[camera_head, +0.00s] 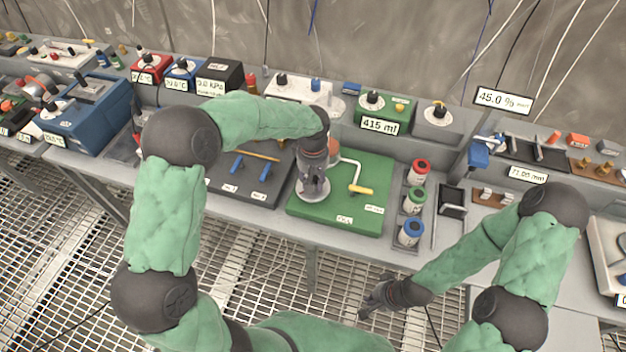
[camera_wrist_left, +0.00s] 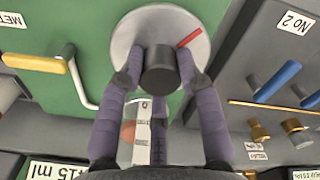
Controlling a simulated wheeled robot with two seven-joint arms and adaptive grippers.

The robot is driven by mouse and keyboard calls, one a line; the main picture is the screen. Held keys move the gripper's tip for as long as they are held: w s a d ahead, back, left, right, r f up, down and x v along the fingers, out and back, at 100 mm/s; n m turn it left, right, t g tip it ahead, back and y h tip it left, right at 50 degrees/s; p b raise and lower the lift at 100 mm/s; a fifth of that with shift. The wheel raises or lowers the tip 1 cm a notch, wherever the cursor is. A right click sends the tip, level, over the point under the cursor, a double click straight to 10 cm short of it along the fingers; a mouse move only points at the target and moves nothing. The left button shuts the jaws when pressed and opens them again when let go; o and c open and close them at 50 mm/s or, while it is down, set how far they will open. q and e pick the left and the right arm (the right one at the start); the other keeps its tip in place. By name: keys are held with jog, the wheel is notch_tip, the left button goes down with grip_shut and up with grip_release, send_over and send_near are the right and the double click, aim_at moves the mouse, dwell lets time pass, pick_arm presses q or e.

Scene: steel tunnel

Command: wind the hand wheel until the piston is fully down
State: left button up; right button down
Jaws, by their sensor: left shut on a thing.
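The hand wheel is a silver disc with a red mark (camera_wrist_left: 190,37) and a black knob (camera_wrist_left: 160,72) on the green board (camera_head: 291,202). In the head view its pale disc (camera_head: 313,196) shows under my left gripper (camera_head: 313,178). In the left wrist view my left gripper (camera_wrist_left: 161,84) has its purple fingers around the knob, shut on it. A white scaled strip (camera_wrist_left: 141,135) with an orange-red part beside it shows between the fingers; I cannot tell whether it is the piston. My right gripper (camera_head: 373,299) hangs empty over the floor grating, fingers apart.
A bent crank with a yellow handle (camera_head: 360,189) is right of the wheel. A green box displays 415 ml (camera_head: 380,125). Red, green and blue capped jars (camera_head: 412,232) stand to the right. A dark board with blue handles (camera_head: 262,168) lies left. Floor grating is in front.

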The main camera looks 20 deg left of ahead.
aim_at(313, 180)
pick_arm(q)
jog(key=n, duration=0.3)
jog(key=shift+n, duration=0.3)
jog(key=shift+n+b, duration=0.45)
jog(key=shift+n, duration=1.35)
jog(key=o, duration=1.2)
jog(key=shift+c, duration=0.2)
jog(key=shift+r, duration=0.1)
notch_tip(313, 180, up, 12)
